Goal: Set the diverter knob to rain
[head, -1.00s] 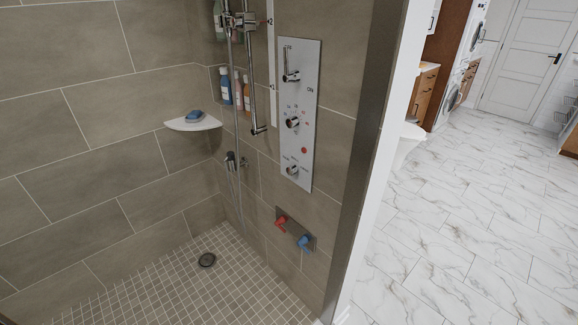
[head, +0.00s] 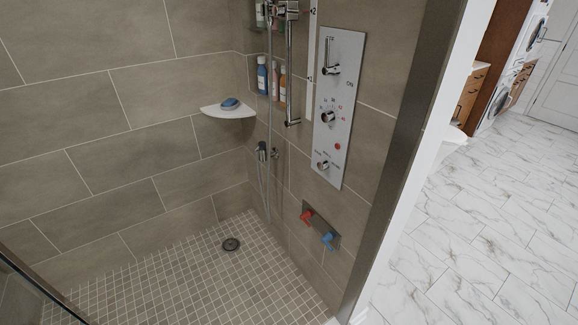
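The shower control panel (head: 340,108) is a tall silver plate on the tiled wall. The lowest knob on it, with small lettering around it, looks like the diverter knob (head: 322,165); its lettering is too small to read and I cannot tell its setting. Above it are a round dial (head: 327,117) with blue and red marks and a lever (head: 331,68) beside the word ON. A red dot (head: 337,146) sits between dial and lowest knob. Neither of my grippers is in view.
A corner shelf (head: 228,111) holds a blue soap bar (head: 230,103). A hand shower (head: 262,151) and slide rail (head: 291,70) are left of the panel. Red (head: 306,217) and blue (head: 328,239) taps are below. The tiled floor (head: 190,280) is clear; a glass edge (head: 40,290) shows lower left.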

